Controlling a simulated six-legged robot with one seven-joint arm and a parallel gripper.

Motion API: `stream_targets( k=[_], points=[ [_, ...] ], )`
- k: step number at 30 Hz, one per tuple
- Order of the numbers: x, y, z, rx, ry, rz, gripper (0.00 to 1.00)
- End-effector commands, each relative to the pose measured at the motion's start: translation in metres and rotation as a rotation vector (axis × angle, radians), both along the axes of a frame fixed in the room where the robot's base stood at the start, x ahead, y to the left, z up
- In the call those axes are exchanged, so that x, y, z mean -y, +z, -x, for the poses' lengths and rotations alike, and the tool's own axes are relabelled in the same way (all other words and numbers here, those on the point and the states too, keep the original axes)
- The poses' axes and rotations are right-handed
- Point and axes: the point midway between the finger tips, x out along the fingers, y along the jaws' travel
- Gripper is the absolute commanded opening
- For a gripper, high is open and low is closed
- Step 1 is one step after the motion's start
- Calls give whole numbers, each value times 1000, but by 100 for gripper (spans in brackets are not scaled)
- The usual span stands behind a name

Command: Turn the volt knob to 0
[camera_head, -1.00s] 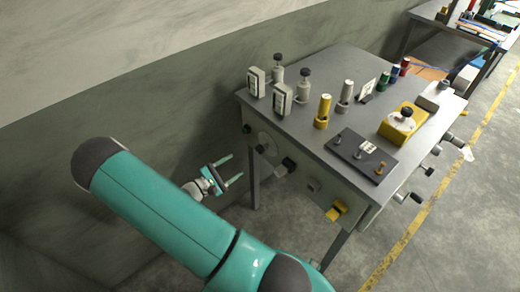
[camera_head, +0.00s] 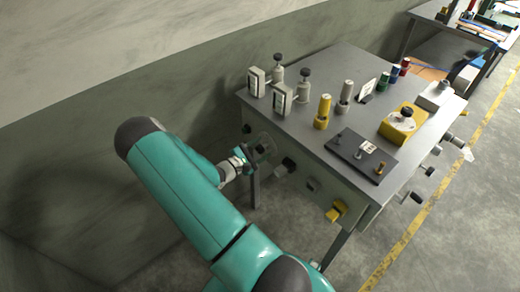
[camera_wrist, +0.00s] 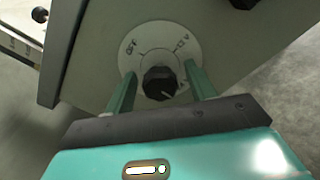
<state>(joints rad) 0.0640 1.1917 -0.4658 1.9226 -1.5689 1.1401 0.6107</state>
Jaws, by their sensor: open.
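The volt knob (camera_wrist: 159,83) is a black knob in the middle of a round white dial (camera_wrist: 152,40) on the side panel of the table. The dial bears dark lettering, including what looks like "OFF" at its upper left. A white pointer mark shows at the knob's lower right. My gripper (camera_wrist: 158,82) is open, with one teal finger on each side of the knob; I cannot tell whether they touch it. In the head view my gripper (camera_head: 250,156) is at the panel's left end, and the dial (camera_head: 265,141) is partly hidden behind it.
A grey table (camera_head: 310,65) carries meters, coloured cylinders and a yellow block (camera_head: 404,122). A black knob (camera_head: 288,164) and a yellow part (camera_head: 337,212) stick out of the panel to the right. The wall is close behind on the left.

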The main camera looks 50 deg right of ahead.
Motion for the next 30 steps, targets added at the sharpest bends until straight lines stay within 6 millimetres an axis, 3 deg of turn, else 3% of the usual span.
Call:
stream_targets(
  k=[6,13,14,30],
  points=[
    [0,0,0,0,0,0,55],
    [0,0,0,0,0,0,12],
    [0,0,0,0,0,0,11],
    [-1,0,0,-136,0,-31,11]
  ],
)
